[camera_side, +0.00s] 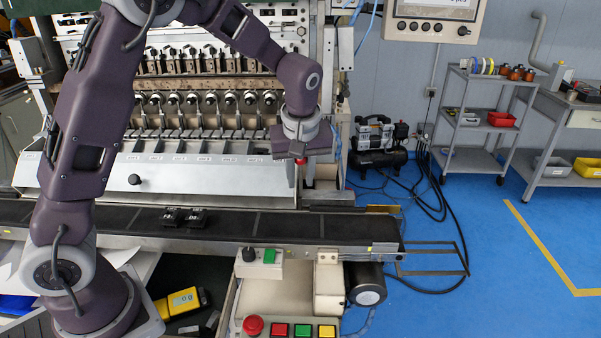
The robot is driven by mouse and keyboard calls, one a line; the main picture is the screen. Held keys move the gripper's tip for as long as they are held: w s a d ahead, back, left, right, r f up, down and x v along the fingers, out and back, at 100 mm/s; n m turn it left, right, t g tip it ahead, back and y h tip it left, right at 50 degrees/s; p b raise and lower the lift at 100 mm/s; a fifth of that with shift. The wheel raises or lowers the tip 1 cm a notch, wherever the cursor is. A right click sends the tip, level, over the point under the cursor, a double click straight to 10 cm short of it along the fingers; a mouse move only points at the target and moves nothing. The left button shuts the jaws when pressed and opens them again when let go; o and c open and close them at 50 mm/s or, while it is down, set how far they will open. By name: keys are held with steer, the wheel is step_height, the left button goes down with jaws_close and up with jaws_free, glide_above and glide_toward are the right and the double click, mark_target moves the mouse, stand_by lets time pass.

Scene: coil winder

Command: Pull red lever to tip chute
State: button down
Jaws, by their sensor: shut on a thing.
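The chute (205,178) is a long grey sloped tray with a row of labelled lanes, below the coil winder's spindles. A black knob (134,180) sits on its front. A thin red lever (299,172) shows at the chute's right end, just under my gripper. My gripper (299,159) points down there and is shut on the red lever. The fingertips and the top of the lever are small and mostly hidden by the gripper body.
A dark conveyor belt (290,225) runs in front of the chute, with two small black parts (184,217) on it. A button panel (289,328) and a knob box (260,262) stand in front. A compressor (376,140) stands behind right. Blue floor at right is mostly clear.

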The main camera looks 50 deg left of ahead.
mark_target(300, 161)
steer(key=shift+s+d+f, duration=0.15)
steer(key=shift+s+d, duration=0.15)
steer(key=shift+s, duration=0.1)
stand_by(1.6)
steer(key=c, duration=1.2)
jaws_free()
steer(key=v, duration=0.7)
